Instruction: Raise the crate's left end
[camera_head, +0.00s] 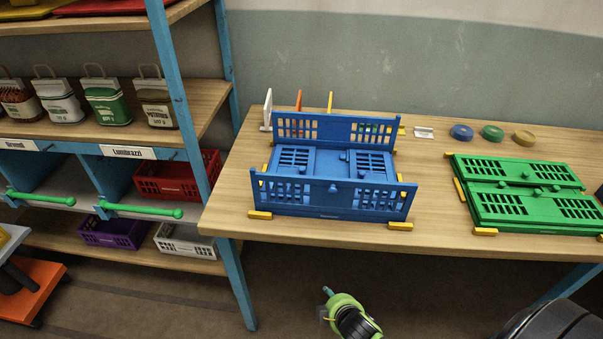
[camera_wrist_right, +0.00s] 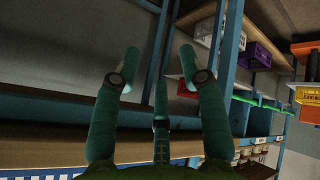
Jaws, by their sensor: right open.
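The blue crate (camera_head: 330,204) stands on the wooden table in the head view. Its long near and far walls are upright. Its left end panel (camera_head: 293,158) and right end panel (camera_head: 368,165) lie folded down flat inside, between the long walls. My right gripper (camera_head: 327,301) is in front of the table, apart from the crate and below it in the picture. In the right wrist view its teal fingers (camera_wrist_right: 160,62) are spread apart with nothing between them. My left gripper is not in view.
A green crate (camera_head: 515,174) lies folded flat at the table's right. Yellow blocks (camera_head: 260,215) sit at the blue crate's corners. Tape rolls (camera_head: 492,132) and a small white item (camera_head: 424,132) lie behind. A blue-framed shelf (camera_head: 176,92) with sacks and crates stands left.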

